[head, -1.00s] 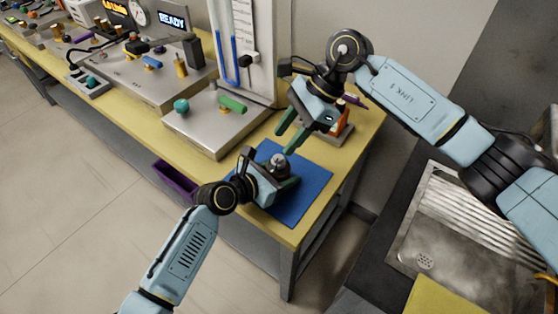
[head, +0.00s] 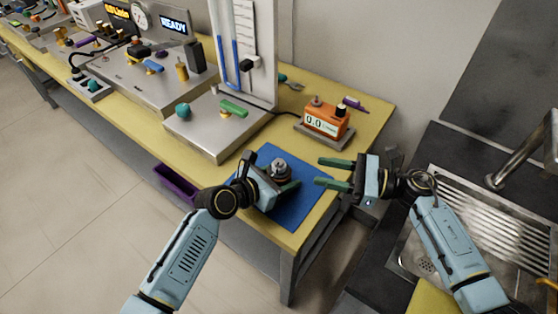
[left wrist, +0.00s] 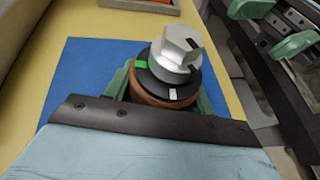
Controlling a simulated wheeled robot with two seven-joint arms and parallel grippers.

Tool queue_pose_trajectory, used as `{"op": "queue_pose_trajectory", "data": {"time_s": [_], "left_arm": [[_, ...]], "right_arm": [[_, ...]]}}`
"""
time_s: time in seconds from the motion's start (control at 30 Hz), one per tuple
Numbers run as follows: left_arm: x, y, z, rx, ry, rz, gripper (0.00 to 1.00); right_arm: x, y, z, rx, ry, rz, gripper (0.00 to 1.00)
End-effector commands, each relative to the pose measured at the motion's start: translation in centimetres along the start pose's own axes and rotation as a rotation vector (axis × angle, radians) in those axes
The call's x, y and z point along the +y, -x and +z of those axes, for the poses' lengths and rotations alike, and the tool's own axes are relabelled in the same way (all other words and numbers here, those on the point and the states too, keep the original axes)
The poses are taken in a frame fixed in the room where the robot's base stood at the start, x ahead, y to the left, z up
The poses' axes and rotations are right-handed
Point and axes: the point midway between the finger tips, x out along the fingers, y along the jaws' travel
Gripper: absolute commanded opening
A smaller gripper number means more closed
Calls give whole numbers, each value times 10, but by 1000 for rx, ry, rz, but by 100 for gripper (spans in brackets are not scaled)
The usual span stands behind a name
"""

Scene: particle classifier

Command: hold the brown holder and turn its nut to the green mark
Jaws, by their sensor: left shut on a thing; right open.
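The brown holder (left wrist: 150,95) stands upright on the blue mat (head: 312,172), and it also shows small in the head view. Its silver nut (left wrist: 176,47) sits on top of a black collar. A green mark (left wrist: 141,65) is on the collar's left side in the left wrist view, and a white mark (left wrist: 173,93) is at its near side. My left gripper (head: 274,183) is shut on the holder, with green fingers at both sides of it. My right gripper (head: 334,172) is open and empty to the right of the holder, its fingers pointing left toward it, apart from the nut.
An orange device (head: 325,119) reading 0.0 stands behind the mat. A metal base with a blue-tubed gauge (head: 228,62) stands to the left. A purple bin (head: 175,184) hangs at the table's front edge. A sink (head: 480,213) is at the right.

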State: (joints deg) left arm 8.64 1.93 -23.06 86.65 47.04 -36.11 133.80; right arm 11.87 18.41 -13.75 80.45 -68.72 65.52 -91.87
Motion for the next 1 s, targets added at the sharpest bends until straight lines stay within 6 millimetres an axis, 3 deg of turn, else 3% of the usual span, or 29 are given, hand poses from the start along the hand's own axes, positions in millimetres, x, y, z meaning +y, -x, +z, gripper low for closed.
{"op": "queue_pose_trajectory", "data": {"time_s": [0.5,0.7,1.0], "left_arm": [[-1,0,0,0,0,-2,8],[-1,0,0,0,0,-2,8],[-1,0,0,0,0,-2,8]], "right_arm": [[0,-95,1,-2,0,3,42],[0,-112,1,1,0,3,42],[0,-114,1,1,1,3,42]]}}
